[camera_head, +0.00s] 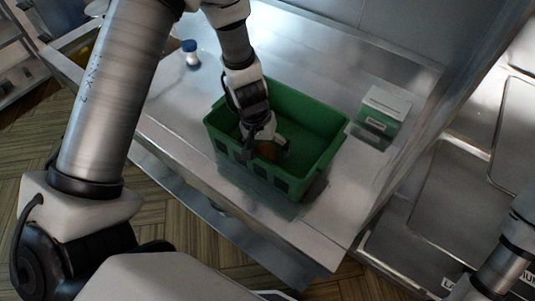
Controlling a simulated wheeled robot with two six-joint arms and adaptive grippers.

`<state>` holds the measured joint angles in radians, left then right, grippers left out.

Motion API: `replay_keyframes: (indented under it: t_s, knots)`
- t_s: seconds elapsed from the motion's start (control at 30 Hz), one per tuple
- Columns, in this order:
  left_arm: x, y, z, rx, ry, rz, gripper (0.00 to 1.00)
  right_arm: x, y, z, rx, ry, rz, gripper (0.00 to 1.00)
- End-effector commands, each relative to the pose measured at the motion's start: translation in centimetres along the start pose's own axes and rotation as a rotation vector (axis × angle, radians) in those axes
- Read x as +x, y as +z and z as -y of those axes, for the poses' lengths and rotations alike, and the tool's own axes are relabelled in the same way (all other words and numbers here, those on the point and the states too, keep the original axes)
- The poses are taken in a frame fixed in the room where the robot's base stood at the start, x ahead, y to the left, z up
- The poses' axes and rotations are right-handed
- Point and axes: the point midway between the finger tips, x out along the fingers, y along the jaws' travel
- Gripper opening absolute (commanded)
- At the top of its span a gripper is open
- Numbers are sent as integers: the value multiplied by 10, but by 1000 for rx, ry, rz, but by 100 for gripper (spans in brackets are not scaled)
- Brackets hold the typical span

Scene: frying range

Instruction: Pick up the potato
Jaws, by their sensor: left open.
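A green crate (318,171) stands on the steel counter. A brown potato (270,151) lies inside it, partly hidden by my gripper. My left gripper (258,147) reaches down into the crate, with its fingers right at the potato. The gripper is open. I cannot tell whether the fingers touch the potato. Part of my right arm shows at the lower right corner, but its gripper is out of the picture.
A green and white box (382,113) stands on the counter right of the crate. A white bottle with a blue cap (190,53) stands at the back left. Metal covers or trays (452,190) lie at the right. The steel counter (318,62) is bare behind the crate.

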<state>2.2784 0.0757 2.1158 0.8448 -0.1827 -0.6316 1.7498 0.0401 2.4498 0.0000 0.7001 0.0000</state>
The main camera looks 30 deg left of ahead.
Motion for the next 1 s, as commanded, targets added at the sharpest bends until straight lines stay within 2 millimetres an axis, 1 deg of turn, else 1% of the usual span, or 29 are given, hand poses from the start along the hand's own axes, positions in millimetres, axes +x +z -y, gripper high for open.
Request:
replay_keyframes:
  t_s: [0.03,0.07,0.1,0.17,0.2,0.23,0.27,0.53,0.63,0.77,0.83,0.9,1.0]
  knots:
    - [-1,0,0,0,0,0,92,-1,0,0,0,0,0,96]
    - [-1,0,0,0,0,0,89,-1,0,0,0,0,0,96]
    - [-1,0,0,0,0,0,75,-1,0,0,0,0,0,96]
    - [-1,0,0,-1,0,0,53,-1,0,0,0,0,0,96]
    - [-1,0,0,-1,0,0,39,-1,0,0,0,0,0,96]
    - [-1,0,0,-1,0,1,28,-1,0,0,0,0,0,96]
    - [-1,0,0,-1,0,1,25,-1,0,0,0,0,0,96]
    - [-1,0,0,-1,0,1,25,-1,0,0,0,0,0,96]
    - [-10,0,-2,0,1,0,25,-6,0,0,0,0,0,96]
    - [-38,0,-7,1,1,-2,25,-22,0,0,0,0,0,96]
    - [-56,0,-11,3,1,-2,25,-29,0,0,0,0,0,96]
    - [-71,-1,-14,1,2,-4,25,-33,0,0,0,0,0,96]
    - [-88,-1,-17,1,2,-3,25,-36,0,0,0,0,0,96]
